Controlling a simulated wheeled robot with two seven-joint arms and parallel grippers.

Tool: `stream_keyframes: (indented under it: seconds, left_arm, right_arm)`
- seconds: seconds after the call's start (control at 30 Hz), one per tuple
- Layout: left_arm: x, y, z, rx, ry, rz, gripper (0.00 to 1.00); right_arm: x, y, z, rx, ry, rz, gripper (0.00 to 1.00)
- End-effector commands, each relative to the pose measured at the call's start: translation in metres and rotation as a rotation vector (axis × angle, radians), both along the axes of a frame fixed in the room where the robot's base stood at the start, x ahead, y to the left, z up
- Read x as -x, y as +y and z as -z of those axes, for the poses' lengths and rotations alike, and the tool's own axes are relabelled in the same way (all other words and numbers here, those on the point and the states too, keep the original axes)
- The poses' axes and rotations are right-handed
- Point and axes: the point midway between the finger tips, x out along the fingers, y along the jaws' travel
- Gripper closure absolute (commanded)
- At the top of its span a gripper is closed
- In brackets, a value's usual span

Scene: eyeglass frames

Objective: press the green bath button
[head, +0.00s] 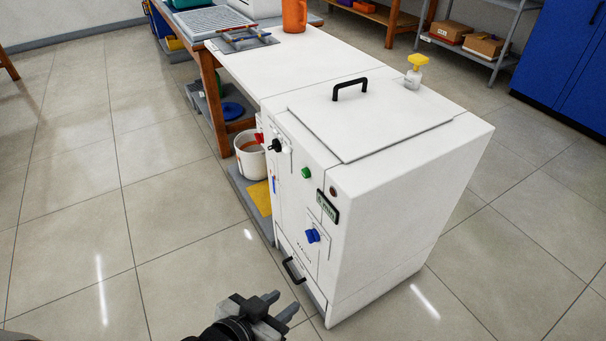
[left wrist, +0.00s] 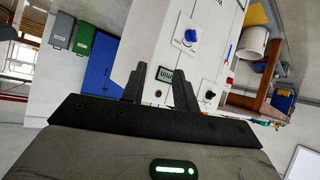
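The green button (head: 306,172) sits on the front panel of the white bath cabinet (head: 400,220), below the lid's edge. A dark red-brown button (head: 333,191) and a small display (head: 327,206) are to its right. My left gripper (head: 281,304) is low in front of the cabinet, apart from the panel, and holds nothing. Its two fingers (left wrist: 157,86) stand apart in the left wrist view, where the display (left wrist: 165,75) shows between them. I cannot make out the green button in that view; a finger may hide it. My right gripper is out of view.
A blue knob (head: 312,236) and a black drawer handle (head: 293,270) stick out of the front. A black knob (head: 276,146) is at the panel's left. The floor in front is clear.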

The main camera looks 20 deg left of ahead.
Motion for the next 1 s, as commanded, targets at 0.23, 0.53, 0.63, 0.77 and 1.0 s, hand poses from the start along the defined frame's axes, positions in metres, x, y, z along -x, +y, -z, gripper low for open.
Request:
stream_keyframes:
  seconds: [0.23,0.53,0.63,0.77,1.0]
  left_arm:
    - [-0.0001,0.0000,-0.0001,0.000,0.000,0.000,1.00]
    - [-0.0001,0.0000,-0.0001,0.000,0.000,0.000,1.00]
    - [-0.0001,0.0000,-0.0001,0.000,0.000,0.000,1.00]
    - [-0.0001,0.0000,-0.0001,0.000,0.000,0.000,1.00]
    - [-0.0002,0.0000,-0.0001,0.000,0.000,0.000,1.00]
  right_arm:
    - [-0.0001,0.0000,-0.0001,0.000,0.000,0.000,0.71]
    - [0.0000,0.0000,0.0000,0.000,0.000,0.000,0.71]
    - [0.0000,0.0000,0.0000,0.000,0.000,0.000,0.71]
    - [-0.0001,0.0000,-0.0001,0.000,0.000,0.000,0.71]
    - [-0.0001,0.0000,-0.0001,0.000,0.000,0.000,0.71]
